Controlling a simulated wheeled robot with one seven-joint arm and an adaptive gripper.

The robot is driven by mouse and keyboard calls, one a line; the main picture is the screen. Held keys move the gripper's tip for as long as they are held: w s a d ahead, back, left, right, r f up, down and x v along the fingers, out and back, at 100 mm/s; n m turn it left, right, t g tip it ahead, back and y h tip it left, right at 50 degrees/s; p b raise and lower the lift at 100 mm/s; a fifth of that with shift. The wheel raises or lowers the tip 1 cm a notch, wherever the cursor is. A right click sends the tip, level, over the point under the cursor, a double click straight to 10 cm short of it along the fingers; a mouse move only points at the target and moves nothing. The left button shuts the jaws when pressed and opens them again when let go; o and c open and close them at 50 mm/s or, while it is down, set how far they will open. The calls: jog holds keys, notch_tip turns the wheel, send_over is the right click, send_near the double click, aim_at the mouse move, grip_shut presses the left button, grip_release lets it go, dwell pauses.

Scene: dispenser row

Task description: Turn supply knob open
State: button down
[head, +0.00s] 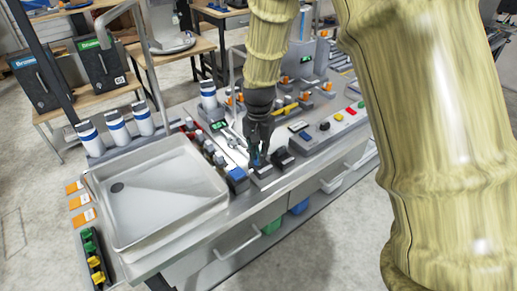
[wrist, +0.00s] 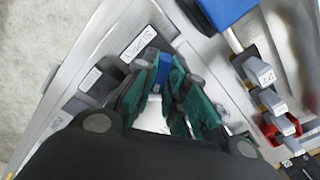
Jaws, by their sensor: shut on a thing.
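The supply knob (wrist: 153,72) is a blue piece between my fingers, beside a white label (wrist: 138,43) reading SUPPLY. My gripper (wrist: 157,95) has green-padded fingers and is shut on the knob. Its fingers hide much of the knob, so its exact angle is hard to tell. In the head view my gripper (head: 258,156) reaches down to the steel counter, at a small grey block near its front edge. The knob is mostly hidden there.
A steel basin (head: 165,195) lies left of my gripper. A blue-topped block (head: 237,177) stands close on its left and a dark block (head: 283,157) on its right. Red (head: 350,111) and yellow (head: 337,117) buttons are farther right. White bottles (head: 117,127) stand behind the basin.

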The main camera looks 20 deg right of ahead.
jog(key=n+p, duration=0.2)
jog(key=n, duration=0.4)
jog(key=shift+r+p, duration=0.15)
jog(key=shift+p, duration=0.25)
jog(key=n+p, duration=0.1)
jog(key=n, duration=0.4)
jog(key=shift+n+p, duration=0.35)
jog(key=shift+n, duration=0.05)
jog(key=c, duration=1.5)
grip_release()
jog(key=shift+o, duration=0.2)
notch_tip(320, 180, up, 12)
